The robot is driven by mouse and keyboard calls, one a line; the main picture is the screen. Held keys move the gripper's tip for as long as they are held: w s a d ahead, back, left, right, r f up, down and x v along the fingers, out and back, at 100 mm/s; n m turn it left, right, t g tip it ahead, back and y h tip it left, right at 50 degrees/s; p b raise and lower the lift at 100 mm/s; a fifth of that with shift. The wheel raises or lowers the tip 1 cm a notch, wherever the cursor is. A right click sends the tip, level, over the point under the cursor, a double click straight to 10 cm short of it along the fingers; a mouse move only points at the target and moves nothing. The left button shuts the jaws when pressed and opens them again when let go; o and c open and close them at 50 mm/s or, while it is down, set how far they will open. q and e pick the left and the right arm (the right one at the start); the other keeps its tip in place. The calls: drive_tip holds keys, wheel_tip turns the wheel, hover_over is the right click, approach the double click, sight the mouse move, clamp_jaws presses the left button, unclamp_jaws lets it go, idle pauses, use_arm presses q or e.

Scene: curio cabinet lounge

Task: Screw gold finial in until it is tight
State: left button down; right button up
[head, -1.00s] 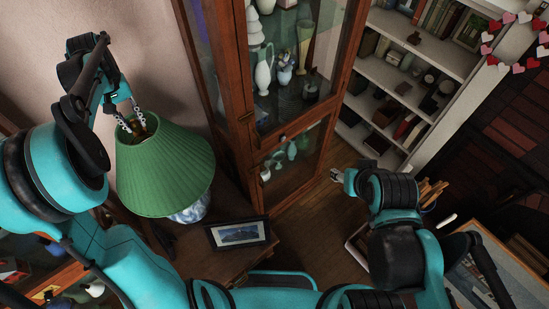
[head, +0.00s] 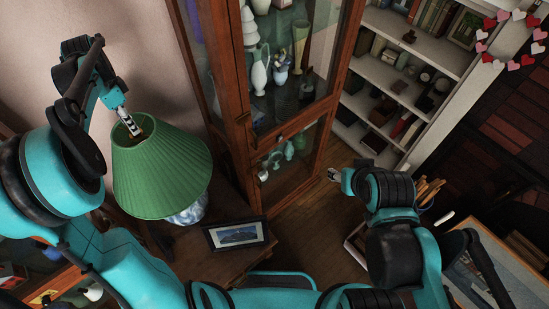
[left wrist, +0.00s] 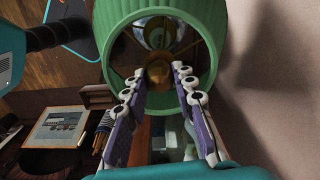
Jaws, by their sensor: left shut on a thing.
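The gold finial (left wrist: 158,73) shows in the left wrist view at the top opening of the green lampshade (left wrist: 107,45), between my left fingertips. My left gripper (head: 131,127) is shut on it from above; in the left wrist view its two fingers (left wrist: 160,78) lie on either side of it. In the head view the finial is mostly hidden by the fingers, at the top of the lampshade (head: 160,172). How deep its thread sits is not visible. My right gripper (head: 334,174) is far from the lamp, over the floor, too small to read.
The lamp's blue-and-white base (head: 190,211) stands on a wooden table by the wall. A glass-door curio cabinet (head: 252,130) rises to the right of the lamp. White bookshelves (head: 455,62) are beyond.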

use_arm(q)
drive_tip(key=c, duration=1.3)
unclamp_jaws()
drive_tip(key=shift+c, duration=0.2)
